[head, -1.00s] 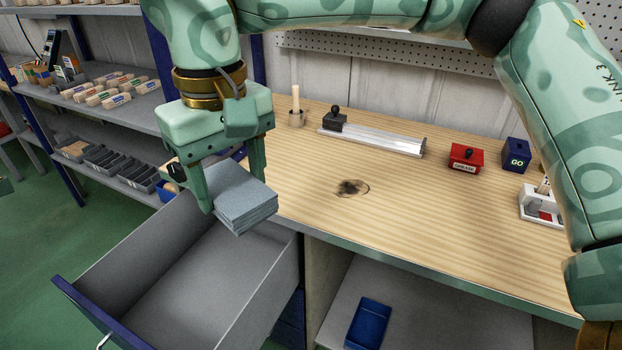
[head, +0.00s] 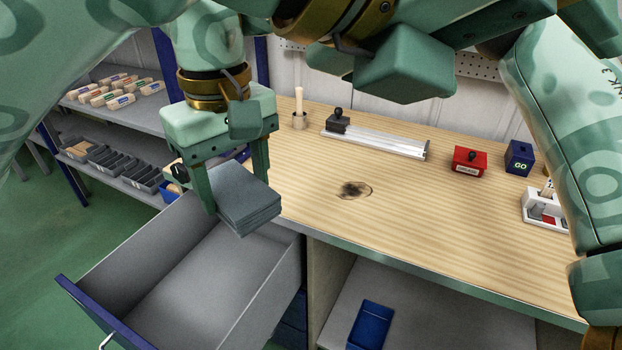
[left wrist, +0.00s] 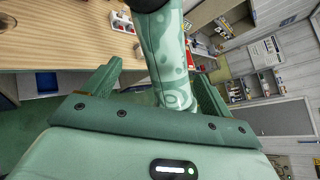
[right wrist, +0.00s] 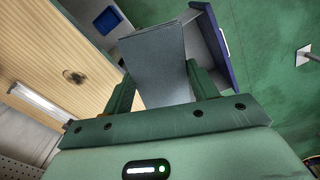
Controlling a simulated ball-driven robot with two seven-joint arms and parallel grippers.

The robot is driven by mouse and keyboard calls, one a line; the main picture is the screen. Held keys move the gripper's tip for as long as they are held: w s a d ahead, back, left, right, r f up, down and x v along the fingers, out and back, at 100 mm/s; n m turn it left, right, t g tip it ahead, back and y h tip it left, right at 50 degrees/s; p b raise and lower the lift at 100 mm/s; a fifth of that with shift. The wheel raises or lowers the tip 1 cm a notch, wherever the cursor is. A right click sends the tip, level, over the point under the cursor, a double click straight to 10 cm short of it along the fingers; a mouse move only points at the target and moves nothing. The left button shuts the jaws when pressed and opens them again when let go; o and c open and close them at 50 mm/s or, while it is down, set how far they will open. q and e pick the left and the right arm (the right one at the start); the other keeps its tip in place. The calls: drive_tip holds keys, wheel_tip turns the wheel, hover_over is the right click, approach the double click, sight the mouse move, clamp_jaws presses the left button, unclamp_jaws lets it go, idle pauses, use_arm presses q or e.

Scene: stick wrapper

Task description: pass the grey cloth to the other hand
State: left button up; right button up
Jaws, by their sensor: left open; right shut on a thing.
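The grey cloth (head: 248,205) is a folded, layered square pad. My right gripper (head: 238,188) is shut on it and holds it in the air above the open drawer, by the bench's left edge. In the right wrist view the cloth (right wrist: 158,58) sticks out from between the two fingers. My left gripper (head: 480,35) is high at the top of the head view, to the right of the cloth and well apart from it. Its fingers are hard to make out there. In the left wrist view the left gripper (left wrist: 155,75) is open and empty, with one of my arm links beyond it.
The open grey drawer (head: 190,290) lies below the cloth. The wooden bench (head: 430,240) carries a metal rail (head: 380,143), a red box (head: 469,161), a blue GO box (head: 519,157) and a white holder (head: 545,210). A blue tray (head: 370,325) sits on the lower shelf. The bench middle is clear.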

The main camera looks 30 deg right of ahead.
use_arm(q)
wheel_tip(320, 180, down, 9)
drive_tip(key=a+m+t+y, duration=0.2)
drive_tip(key=m+t+y, duration=0.1)
drive_tip(key=m+y, duration=0.35)
drive_tip(key=m+t+y, duration=0.8)
drive_tip(key=m+y, duration=0.1)
drive_tip(key=m, duration=0.5)
approach(264, 211)
drive_tip(key=x, duration=1)
